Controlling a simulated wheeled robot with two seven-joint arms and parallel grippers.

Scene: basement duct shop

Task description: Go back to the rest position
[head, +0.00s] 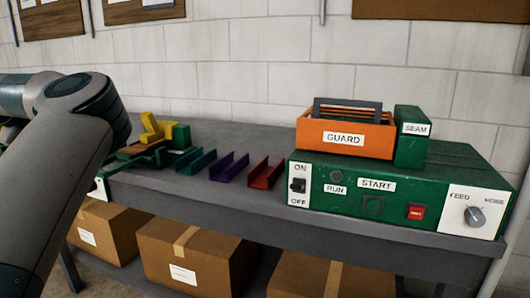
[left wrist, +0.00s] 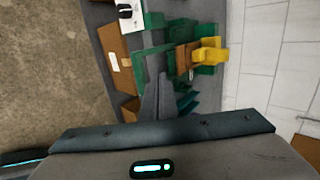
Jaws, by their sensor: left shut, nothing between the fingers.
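My left arm comes in from the left in the head view and bends downward. Its gripper is outside that view. In the left wrist view my left gripper (left wrist: 159,78) is a narrow dark wedge, its fingers together with nothing between them. It shows in front of the bench and beside a green device with a yellow part (left wrist: 210,51). I cannot tell how far it is from them. The same device with its yellow part (head: 153,128) stands at the bench's left end in the head view, partly behind my arm. My right gripper is in neither view.
The grey bench (head: 235,205) carries a teal channel (head: 196,161), a purple channel (head: 229,167), a red channel (head: 265,173) and a green machine (head: 400,190) with an orange guard (head: 345,137). Cardboard boxes (head: 195,256) sit below. A block wall stands behind. Bare floor (left wrist: 45,75) lies in front.

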